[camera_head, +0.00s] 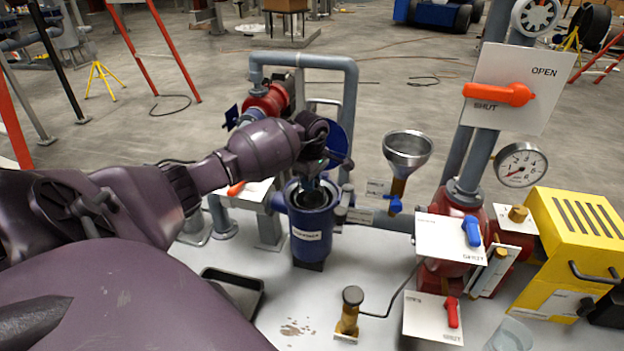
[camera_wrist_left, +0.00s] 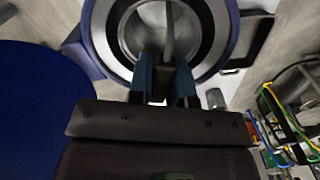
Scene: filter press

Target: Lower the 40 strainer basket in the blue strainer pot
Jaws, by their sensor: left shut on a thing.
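The blue strainer pot (camera_head: 312,238) stands upright on the bench in the head view, with a white label on its front. In the left wrist view its blue rim (camera_wrist_left: 99,32) and round mouth show at the top. My left gripper (camera_head: 318,183) is over the pot mouth, pointing down. In the wrist view its two blue-grey fingers (camera_wrist_left: 165,82) are shut on the thin handle of the strainer basket (camera_wrist_left: 168,35). The basket's metal shows within the pot's mouth; its depth and number cannot be read. My right gripper is out of view.
The round blue lid (camera_head: 338,146) stands swung open behind the pot; it also shows in the left wrist view (camera_wrist_left: 40,115). A metal funnel (camera_head: 407,150) and valve plates stand to the right. A black tray (camera_head: 236,288) lies in front left.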

